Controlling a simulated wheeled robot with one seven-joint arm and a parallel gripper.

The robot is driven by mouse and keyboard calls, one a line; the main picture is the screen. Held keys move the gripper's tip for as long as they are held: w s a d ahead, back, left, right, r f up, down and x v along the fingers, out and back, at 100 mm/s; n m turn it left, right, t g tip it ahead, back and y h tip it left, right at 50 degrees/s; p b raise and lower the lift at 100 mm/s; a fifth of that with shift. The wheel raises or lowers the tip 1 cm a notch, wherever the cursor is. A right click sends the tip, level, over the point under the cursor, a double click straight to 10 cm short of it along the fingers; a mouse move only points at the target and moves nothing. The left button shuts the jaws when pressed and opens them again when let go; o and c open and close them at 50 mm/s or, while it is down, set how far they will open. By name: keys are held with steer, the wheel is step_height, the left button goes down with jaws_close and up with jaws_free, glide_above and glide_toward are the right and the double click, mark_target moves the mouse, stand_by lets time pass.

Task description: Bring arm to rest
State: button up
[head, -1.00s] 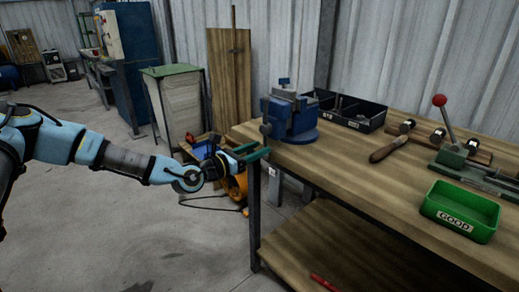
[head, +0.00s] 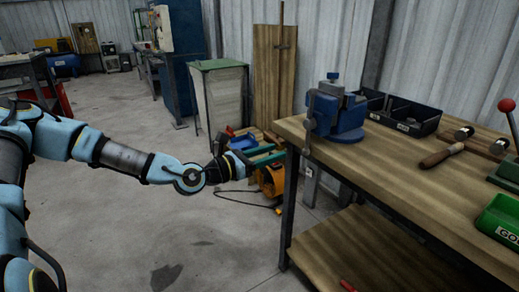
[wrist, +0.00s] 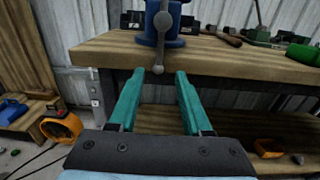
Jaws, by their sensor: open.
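My gripper (head: 268,156) is open, with its two green fingers apart and nothing between them. In the head view my blue arm stretches out from the left, and the fingers end just left of the near corner of the workbench (head: 400,195). In the wrist view my gripper (wrist: 158,95) points toward the front edge of the bench, with the fingertips showing just below the bench top. The blue vise (wrist: 165,25) stands on the bench straight ahead, its handle hanging down between the fingertips in that picture.
A green GOOD bin (head: 500,222), a black divided tray (head: 405,110) and a wood-handled tool (head: 440,156) are on the bench. An orange machine (head: 272,182) with a cable stands on the floor behind my gripper. The floor at left centre is clear.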

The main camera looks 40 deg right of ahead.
steer(key=w+a+f+m+y+p, duration=0.2)
steer(key=a+f+m+y, duration=0.7)
steer(key=a, duration=0.3)
steer(key=w+a+f+m+t+y, duration=0.1)
steer(key=w+a+f+m+y, duration=0.15)
steer(key=a, duration=0.65)
steer(key=w+a+r+m+t+y+p, duration=0.1)
steer(key=a+r+m+y, duration=0.15)
steer(key=a, duration=0.45)
steer(key=w+a+r+m+y, duration=0.1)
steer(key=w+a+r+y, duration=0.1)
steer(key=a+r, duration=0.3)
steer(key=s+a+r+m+y+p, duration=0.1)
steer(key=s+a+r+m, duration=0.2)
steer(key=a+r, duration=0.7)
steer(key=s+a, duration=0.1)
steer(key=a, duration=0.2)
steer(key=shift+s+a+r+t+y+p, duration=0.15)
steer(key=shift+r+t+y+p, duration=0.15)
steer(key=shift+y+p, duration=0.1)
